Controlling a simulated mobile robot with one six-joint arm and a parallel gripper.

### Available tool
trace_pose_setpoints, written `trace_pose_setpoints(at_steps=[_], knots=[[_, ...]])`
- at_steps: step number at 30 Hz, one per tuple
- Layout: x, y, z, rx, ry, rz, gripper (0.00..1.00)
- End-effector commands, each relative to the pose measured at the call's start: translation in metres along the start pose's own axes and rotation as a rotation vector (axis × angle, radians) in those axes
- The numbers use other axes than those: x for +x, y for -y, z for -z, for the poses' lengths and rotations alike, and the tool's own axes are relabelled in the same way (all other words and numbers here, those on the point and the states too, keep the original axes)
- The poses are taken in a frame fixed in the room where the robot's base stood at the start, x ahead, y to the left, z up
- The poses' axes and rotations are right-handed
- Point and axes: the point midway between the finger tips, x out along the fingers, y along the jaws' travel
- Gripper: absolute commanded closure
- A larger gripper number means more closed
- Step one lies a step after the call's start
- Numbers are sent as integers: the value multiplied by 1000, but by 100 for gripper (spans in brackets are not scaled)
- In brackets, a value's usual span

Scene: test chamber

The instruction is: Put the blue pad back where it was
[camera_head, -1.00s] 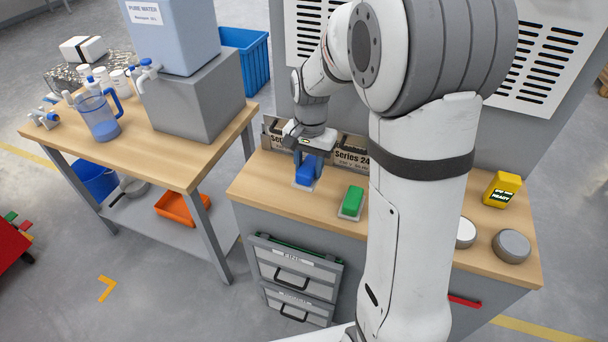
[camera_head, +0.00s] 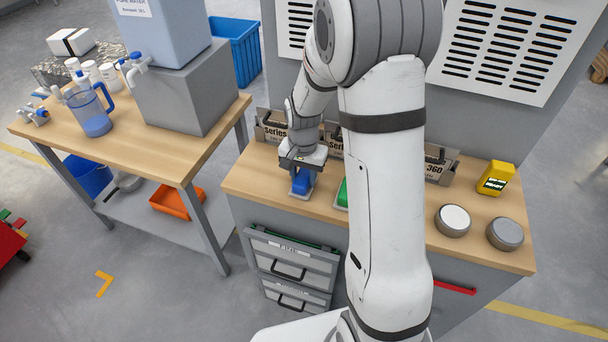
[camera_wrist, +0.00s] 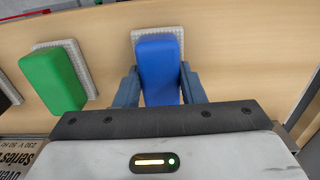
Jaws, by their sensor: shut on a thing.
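The blue pad (camera_wrist: 158,68) is a blue block between the two fingers of my gripper (camera_wrist: 158,88) in the wrist view. My gripper is shut on it. In the head view the blue pad (camera_head: 301,181) shows below my gripper (camera_head: 302,172), over a light textured plate (camera_head: 299,193) near the left end of the bench. In the wrist view the plate (camera_wrist: 178,34) shows around the pad's far end. I cannot tell whether the pad touches it.
A green pad (camera_wrist: 52,78) lies on a similar plate beside it; my arm partly hides it in the head view (camera_head: 342,194). Labelled grey holders (camera_head: 270,127) stand along the bench's back. Two round discs (camera_head: 453,220) and a yellow device (camera_head: 496,178) are at the right.

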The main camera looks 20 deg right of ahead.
Motion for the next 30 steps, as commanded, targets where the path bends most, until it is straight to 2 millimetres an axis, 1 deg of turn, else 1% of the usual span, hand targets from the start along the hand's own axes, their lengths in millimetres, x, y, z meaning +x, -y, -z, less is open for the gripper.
trace_pose_setpoints(at_steps=[4, 5, 12, 19, 23, 26, 30], knots=[[2, 0, 0, 1, 0, 0, 82], [1, 0, 0, 1, 0, 0, 62], [1, -1, 0, 1, 0, 0, 43], [0, -1, 0, 2, 0, 0, 42], [-7, 0, 1, 2, -2, 1, 42], [-23, 0, 1, 2, -4, 3, 42], [-53, 0, 2, 3, -5, 3, 42]])
